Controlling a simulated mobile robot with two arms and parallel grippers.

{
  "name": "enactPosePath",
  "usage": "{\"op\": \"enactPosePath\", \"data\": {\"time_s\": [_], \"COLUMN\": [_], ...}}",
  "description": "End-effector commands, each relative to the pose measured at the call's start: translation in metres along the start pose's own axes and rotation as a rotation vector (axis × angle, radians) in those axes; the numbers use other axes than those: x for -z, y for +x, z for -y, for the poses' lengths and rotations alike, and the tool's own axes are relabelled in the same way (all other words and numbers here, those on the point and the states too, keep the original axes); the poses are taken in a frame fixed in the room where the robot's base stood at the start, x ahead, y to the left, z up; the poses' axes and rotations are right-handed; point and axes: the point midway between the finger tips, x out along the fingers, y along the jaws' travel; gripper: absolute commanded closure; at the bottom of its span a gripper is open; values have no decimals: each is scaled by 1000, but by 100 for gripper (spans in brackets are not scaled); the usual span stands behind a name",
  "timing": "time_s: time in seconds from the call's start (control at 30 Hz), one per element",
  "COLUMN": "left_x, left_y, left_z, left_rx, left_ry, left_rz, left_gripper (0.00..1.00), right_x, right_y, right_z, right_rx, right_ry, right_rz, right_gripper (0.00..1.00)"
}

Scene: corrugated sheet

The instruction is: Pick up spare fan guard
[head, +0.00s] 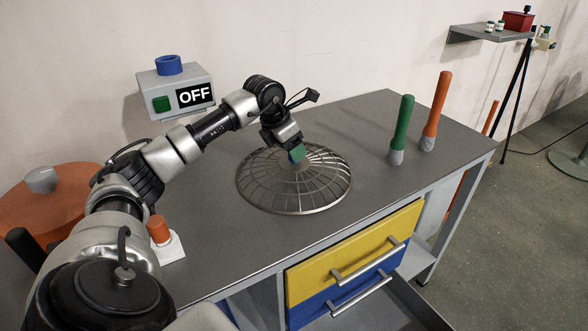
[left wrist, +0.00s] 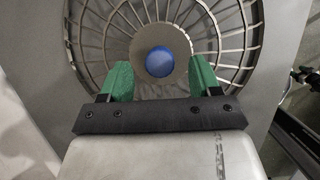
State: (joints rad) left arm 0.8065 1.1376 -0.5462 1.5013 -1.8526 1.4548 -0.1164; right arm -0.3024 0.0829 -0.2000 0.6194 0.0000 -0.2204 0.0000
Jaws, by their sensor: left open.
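The spare fan guard (head: 325,194), a round domed grille of metal wires, lies on the grey workbench. My left gripper (head: 297,153) is over the middle of the guard, pointing down. In the left wrist view its two green fingers (left wrist: 160,80) are apart, with the guard's blue centre knob (left wrist: 159,61) just beyond and between their tips. The guard's wires (left wrist: 228,35) spread around the knob there. I cannot tell whether the fingers touch the guard. In the head view the gripper hides most of the knob. My right gripper is not in view.
A green-handled tool (head: 402,125) and an orange-handled tool (head: 436,105) stand upright at the bench's right. A box marked OFF (head: 175,88) is at the back wall. An orange-topped item (head: 160,232) stands near my left arm. The lower drawer (head: 385,305) is open.

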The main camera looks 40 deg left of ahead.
Motion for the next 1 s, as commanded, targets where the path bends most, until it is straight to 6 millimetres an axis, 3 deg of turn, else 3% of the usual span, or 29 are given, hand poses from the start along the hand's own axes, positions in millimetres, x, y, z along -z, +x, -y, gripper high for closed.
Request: {"op": "enactPosePath", "data": {"time_s": [0.17,0.4,0.8,1.0], "left_x": [-1,-1,-1,-2], "left_y": [25,28,27,26], "left_z": [0,0,0,0], "left_rx": [1,0,0,-1], "left_ry": [1,1,1,0], "left_rz": [0,1,1,4], "left_gripper": [37,37,98,100], "right_x": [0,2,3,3], "right_y": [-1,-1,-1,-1], "right_z": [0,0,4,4], "right_rx": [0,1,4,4], "right_ry": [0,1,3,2], "right_rz": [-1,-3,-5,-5], "right_gripper": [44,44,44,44]}}
